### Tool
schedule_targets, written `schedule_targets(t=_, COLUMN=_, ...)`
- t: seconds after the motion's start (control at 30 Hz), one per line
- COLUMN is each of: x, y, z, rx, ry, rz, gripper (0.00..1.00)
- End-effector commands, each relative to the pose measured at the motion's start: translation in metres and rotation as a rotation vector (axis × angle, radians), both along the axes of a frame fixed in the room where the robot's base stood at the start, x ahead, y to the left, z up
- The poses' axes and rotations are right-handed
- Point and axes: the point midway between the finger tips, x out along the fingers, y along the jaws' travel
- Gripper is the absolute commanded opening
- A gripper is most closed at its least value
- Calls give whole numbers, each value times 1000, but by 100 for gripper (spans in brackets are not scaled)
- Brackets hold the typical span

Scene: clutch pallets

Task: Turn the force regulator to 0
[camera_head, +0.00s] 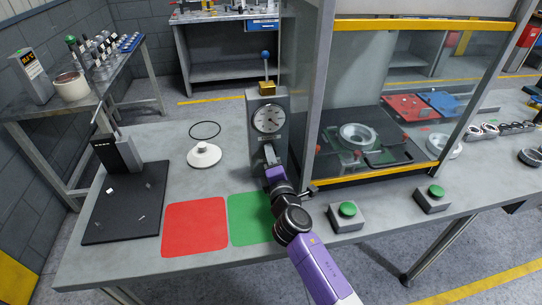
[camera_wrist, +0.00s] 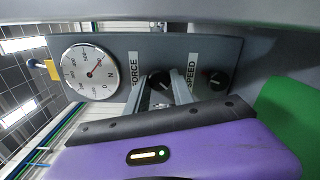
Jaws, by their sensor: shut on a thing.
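The grey press unit (camera_head: 253,140) stands upright on the table, with a round white dial in its front. In the wrist view, turned sideways, its panel shows the dial (camera_wrist: 88,72), marked N, and two black knobs. The force regulator (camera_wrist: 160,78) is the black knob beside the FORCE label. The speed knob (camera_wrist: 217,80) sits beside the SPEED label. My gripper (camera_wrist: 161,92) is shut on the force regulator, one finger on each side. In the head view my gripper (camera_head: 271,160) reaches the unit's lower front. The dial needle points to the upper right in the wrist view; its exact reading is too small to tell.
Red (camera_head: 195,227) and green (camera_head: 250,218) squares lie in front of the unit. A white disc part (camera_head: 204,154) and a black ring (camera_head: 205,130) lie left of it. A glazed enclosure (camera_head: 322,90) stands close on the right. Green buttons (camera_head: 347,209) sit near the front edge.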

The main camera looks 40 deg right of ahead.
Motion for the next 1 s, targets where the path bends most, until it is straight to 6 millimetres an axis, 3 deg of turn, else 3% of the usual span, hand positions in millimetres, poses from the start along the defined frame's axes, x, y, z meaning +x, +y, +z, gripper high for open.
schedule_targets(t=0.23, x=0, y=1, z=-2, rx=0, ry=3, rz=1, gripper=0)
schedule_targets(t=0.27, x=0, y=1, z=-2, rx=0, ry=3, rz=1, gripper=31)
schedule_targets(t=0.37, x=0, y=1, z=-2, rx=1, ry=3, rz=1, gripper=49)
schedule_targets(t=0.73, x=-3, y=3, z=-2, rx=1, ry=1, rz=1, gripper=49)
schedule_targets(t=1.0, x=-36, y=25, z=-4, rx=0, ry=2, rz=4, gripper=49)
